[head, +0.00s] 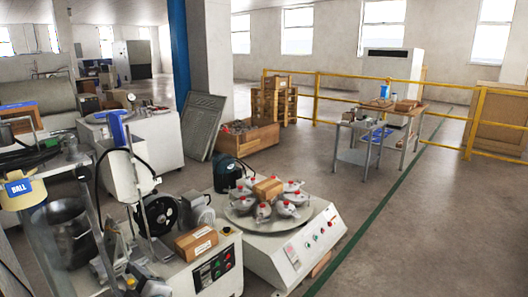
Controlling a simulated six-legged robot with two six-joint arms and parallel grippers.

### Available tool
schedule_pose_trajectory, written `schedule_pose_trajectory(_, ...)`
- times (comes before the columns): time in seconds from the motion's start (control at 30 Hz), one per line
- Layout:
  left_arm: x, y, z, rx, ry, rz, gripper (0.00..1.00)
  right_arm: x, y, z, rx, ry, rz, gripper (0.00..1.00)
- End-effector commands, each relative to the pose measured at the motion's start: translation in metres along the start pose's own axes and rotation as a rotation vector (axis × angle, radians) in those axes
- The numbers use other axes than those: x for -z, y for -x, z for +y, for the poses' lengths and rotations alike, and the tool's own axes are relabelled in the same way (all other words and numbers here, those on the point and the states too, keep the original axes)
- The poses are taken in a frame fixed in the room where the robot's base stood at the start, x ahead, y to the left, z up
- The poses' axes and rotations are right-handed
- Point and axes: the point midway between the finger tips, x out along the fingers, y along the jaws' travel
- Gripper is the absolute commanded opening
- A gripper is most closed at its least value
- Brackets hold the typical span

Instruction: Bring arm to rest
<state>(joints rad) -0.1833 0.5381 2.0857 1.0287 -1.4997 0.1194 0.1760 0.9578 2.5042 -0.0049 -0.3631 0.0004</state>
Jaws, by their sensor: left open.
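My left gripper (115,258) shows small at the lower left, among grey metal parts beside the white machine with the cardboard box. Its jaws are open and I see nothing held between them. The clutter around it makes its outline and the arm behind it hard to trace. My right gripper is not in the picture.
A white machine (285,250) with a round plate of several grey pots stands at the centre. A cardboard box (196,243) sits left of it. A yellow bucket marked BALL (20,189) is at far left. Clear floor (420,230) lies to the right, before a yellow railing (340,97).

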Motion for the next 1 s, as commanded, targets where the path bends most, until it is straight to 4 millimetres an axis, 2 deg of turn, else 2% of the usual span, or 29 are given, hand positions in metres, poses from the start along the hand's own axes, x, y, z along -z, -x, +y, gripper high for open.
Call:
schedule_pose_trajectory(0.03, -0.031, -0.008, -0.032, 0.008, -0.098, -0.083, 0.57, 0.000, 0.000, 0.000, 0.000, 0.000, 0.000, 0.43)
schedule_pose_trajectory(0.1, -0.073, -0.010, -0.074, 0.008, -0.216, -0.226, 0.57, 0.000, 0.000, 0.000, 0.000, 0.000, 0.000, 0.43)
schedule_pose_trajectory(0.17, -0.108, -0.003, -0.112, 0.013, -0.307, -0.363, 0.57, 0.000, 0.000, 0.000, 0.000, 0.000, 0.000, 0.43)
schedule_pose_trajectory(0.2, -0.129, 0.006, -0.136, 0.016, -0.364, -0.461, 0.57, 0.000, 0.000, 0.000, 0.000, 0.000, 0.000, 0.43)
schedule_pose_trajectory(0.27, -0.158, 0.025, -0.173, 0.020, -0.442, -0.615, 0.57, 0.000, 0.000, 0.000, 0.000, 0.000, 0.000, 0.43)
schedule_pose_trajectory(0.3, -0.175, 0.042, -0.196, 0.022, -0.490, -0.722, 0.57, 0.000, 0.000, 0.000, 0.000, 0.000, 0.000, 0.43)
schedule_pose_trajectory(0.43, -0.211, 0.106, -0.257, 0.015, -0.614, -1.057, 0.57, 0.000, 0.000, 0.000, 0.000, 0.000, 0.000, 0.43)
schedule_pose_trajectory(0.5, -0.221, 0.142, -0.279, -0.001, -0.666, -1.215, 0.57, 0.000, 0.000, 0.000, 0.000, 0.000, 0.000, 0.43)
schedule_pose_trajectory(0.6, -0.225, 0.192, -0.300, -0.041, -0.737, -1.424, 0.57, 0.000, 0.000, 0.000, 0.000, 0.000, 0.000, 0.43)
schedule_pose_trajectory(0.7, -0.219, 0.237, -0.314, -0.100, -0.811, -1.621, 0.57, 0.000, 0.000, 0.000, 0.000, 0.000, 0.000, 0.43)
schedule_pose_trajectory(0.8, -0.207, 0.274, -0.327, -0.153, -0.892, -1.812, 0.57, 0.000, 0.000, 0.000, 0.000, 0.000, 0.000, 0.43)
schedule_pose_trajectory(0.9, -0.179, 0.278, -0.301, -0.147, -0.898, -1.822, 0.57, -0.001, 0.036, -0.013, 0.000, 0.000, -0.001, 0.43)
schedule_pose_trajectory(1.0, -0.161, 0.279, -0.283, -0.146, -0.897, -1.820, 0.57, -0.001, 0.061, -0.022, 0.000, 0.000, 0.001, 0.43)
